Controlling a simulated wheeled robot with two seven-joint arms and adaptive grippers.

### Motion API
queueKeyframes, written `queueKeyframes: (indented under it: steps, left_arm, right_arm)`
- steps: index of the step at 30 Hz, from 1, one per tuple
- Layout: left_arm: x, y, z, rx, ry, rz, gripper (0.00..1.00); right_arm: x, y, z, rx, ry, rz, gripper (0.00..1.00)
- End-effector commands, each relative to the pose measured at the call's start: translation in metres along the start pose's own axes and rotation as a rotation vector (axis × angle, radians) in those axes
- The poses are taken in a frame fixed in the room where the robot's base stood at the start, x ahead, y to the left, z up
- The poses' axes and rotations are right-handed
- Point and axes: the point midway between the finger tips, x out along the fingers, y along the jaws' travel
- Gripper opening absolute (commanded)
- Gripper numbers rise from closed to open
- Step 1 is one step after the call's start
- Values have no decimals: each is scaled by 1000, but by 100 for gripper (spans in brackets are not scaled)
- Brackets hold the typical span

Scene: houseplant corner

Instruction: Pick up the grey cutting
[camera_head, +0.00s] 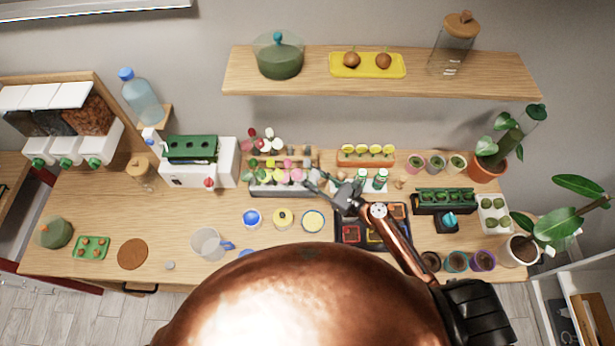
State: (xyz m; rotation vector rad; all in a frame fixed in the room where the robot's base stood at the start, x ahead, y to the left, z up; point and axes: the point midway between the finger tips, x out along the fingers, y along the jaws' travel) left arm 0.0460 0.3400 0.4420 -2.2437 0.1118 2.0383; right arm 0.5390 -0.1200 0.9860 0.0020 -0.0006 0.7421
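My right gripper (317,181) reaches in from the right, at the right end of a grey rack (283,190) near the back of the table. Several small cuttings with yellow, pink and pale heads stand in this rack. I cannot pick out the grey cutting with certainty; the gripper's fingers overlap the rack's right end, where a greyish stem may be hidden. The fingers are too small to show whether they are open or shut, or whether they touch anything. My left gripper is not in view.
A dark tray with coloured cells (350,237) lies under my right forearm. Round pots (283,219) stand in front of the rack. A white box with a green top (198,175) is to its left. A wall shelf (400,88) hangs behind.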

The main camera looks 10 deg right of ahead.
Motion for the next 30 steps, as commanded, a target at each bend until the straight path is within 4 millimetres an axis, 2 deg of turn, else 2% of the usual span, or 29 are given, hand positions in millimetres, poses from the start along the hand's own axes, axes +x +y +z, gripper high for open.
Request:
queueKeyframes:
  steps: [4,11,25,30]
  left_arm:
    - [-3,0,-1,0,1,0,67]
    - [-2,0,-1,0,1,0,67]
    - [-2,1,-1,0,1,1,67]
    - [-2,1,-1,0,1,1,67]
  right_arm:
    - [13,0,0,-1,1,0,32]
    - [14,0,-1,-1,1,-1,32]
    - [13,-1,-1,-1,1,-1,0]
    - [13,-1,-1,-1,1,-1,0]
